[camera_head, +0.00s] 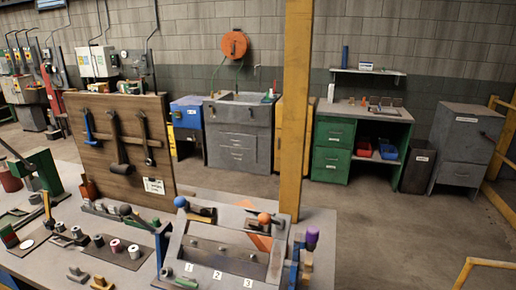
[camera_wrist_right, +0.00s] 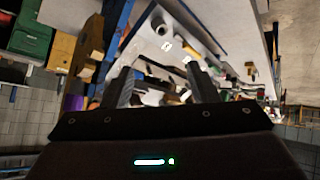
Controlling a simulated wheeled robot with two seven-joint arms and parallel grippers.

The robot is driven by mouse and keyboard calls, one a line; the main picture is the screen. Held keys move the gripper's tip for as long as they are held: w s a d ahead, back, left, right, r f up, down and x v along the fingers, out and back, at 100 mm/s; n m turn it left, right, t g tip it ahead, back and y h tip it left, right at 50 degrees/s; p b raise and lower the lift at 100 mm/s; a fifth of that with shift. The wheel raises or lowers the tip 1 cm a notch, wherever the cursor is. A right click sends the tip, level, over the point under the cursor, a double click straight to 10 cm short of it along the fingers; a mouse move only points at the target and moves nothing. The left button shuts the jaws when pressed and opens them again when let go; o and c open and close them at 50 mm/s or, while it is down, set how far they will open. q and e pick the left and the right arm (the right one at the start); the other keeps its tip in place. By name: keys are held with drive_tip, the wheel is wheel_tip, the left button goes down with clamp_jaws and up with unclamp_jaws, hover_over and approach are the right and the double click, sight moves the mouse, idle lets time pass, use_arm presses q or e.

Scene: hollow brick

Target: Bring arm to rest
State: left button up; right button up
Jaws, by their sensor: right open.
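My right gripper (camera_wrist_right: 160,72) shows only in the right wrist view. Its two dark fingers stand wide apart, and I see nothing held between them. Beyond the fingers is a pale workbench top with small parts and white labels on it, seen at a turned angle. In the head view neither of my grippers shows. The workbench (camera_head: 325,225) there carries a grey metal fixture (camera_head: 228,262) with labels 1, 2 and 3. A blue ball knob (camera_head: 180,202), an orange ball knob (camera_head: 264,218) and a purple knob (camera_head: 312,237) are at this fixture.
A wooden tool board (camera_head: 105,175) with hanging tools stands on the bench's left. A yellow post (camera_head: 294,110) rises behind the fixture. Spools (camera_head: 116,246) lie at front left. Cabinets (camera_head: 238,135) line the back wall; the floor (camera_head: 390,220) at right is clear.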

drive_tip(key=s+d+f+m+g+h, duration=0.3)
drive_tip(key=s+d+f+m+g, duration=0.3)
drive_tip(key=s+d+f, duration=0.6)
wheel_tip(320, 180, down, 29)
drive_tip(key=s+b, duration=0.1)
drive_tip(key=s, duration=0.1)
drive_tip(key=s+d+f+g, duration=0.1)
drive_tip(key=s+d+f, duration=0.1)
drive_tip(key=s+f, duration=0.7)
drive_tip(key=s+d+f+g+b, duration=0.1)
drive_tip(key=s+d+f, duration=0.1)
drive_tip(key=s+f, duration=0.8)
drive_tip(key=shift+d+f+h, duration=0.15)
drive_tip(key=shift+f+h, duration=0.05)
drive_tip(key=shift+h, duration=0.1)
drive_tip(key=shift+s, duration=0.1)
